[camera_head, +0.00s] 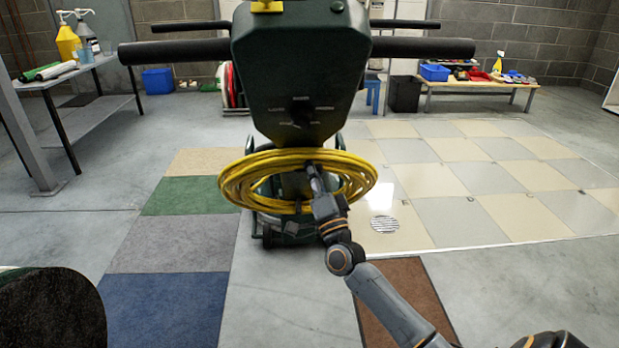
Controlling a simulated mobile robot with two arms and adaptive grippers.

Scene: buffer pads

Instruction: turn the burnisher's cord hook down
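The burnisher (300,65) stands upright in the middle of the head view, dark green with black handle bars out to both sides. A coil of yellow cord (235,185) hangs in a wide loop on its lower front. A dark knob-like part (300,112) with small pale markings around it is on the panel above. My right gripper (313,172) reaches in from the lower right to the upper middle of the coil, in front of the burnisher. The cord hook is not clearly distinguishable there; whether the fingers touch it or are closed cannot be told. My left gripper is out of view.
A metal table (75,72) with bottles stands at left, and a wooden bench (480,84) with a blue bin at back right. Colored carpet squares (165,300) lie left, checkered tiles (455,150) right. A dark rounded object (50,310) fills the lower left corner.

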